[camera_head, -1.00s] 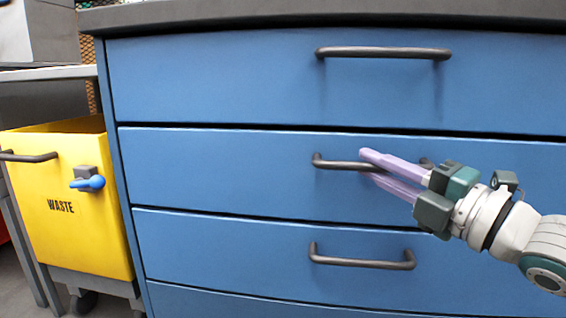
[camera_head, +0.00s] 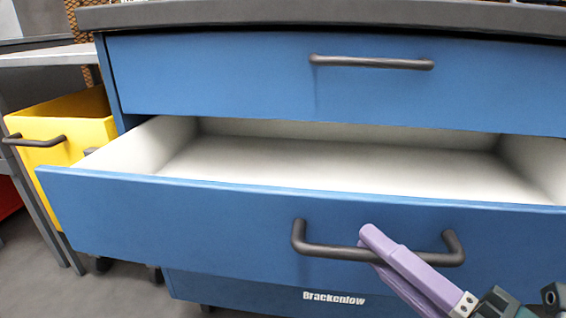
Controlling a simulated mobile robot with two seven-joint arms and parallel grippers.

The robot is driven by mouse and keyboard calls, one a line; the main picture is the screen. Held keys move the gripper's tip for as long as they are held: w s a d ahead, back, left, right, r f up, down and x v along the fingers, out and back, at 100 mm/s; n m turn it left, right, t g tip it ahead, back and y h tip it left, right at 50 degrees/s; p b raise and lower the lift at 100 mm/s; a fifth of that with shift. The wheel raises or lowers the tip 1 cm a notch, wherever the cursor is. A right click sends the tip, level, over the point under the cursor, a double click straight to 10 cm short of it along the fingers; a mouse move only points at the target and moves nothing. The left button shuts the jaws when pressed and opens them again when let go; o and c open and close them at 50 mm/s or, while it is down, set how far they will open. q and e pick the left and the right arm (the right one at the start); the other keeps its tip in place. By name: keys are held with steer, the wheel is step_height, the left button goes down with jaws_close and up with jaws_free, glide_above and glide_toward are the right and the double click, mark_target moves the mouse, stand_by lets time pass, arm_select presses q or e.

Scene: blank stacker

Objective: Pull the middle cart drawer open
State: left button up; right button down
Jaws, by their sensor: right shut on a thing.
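The middle drawer (camera_head: 200,222) of the blue cart is pulled well out toward me, and its pale inside looks empty. Its dark bar handle (camera_head: 330,251) is on the drawer front. My right gripper (camera_head: 378,250) has its purple fingers at the handle's middle and is shut on it. The arm comes in from the lower right. The upper drawer (camera_head: 220,80) is shut, with its own dark handle (camera_head: 370,62). My left gripper is not in view.
A lower blue front (camera_head: 230,290) marked "Brackenlow" shows beneath. The grey floor (camera_head: 70,290) is clear at lower left.

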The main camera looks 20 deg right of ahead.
steer(key=s+a+p, duration=0.1)
steer(key=s+a, duration=0.2)
steer(key=s, duration=0.2)
steer(key=shift+s+a, duration=0.3)
steer(key=shift+s, duration=0.05)
steer(key=shift+r, duration=0.1)
steer(key=c, duration=0.8)
jaws_free()
steer(key=shift+c, duration=0.2)
steer(key=v, duration=1)
steer(key=shift+p, duration=0.35)
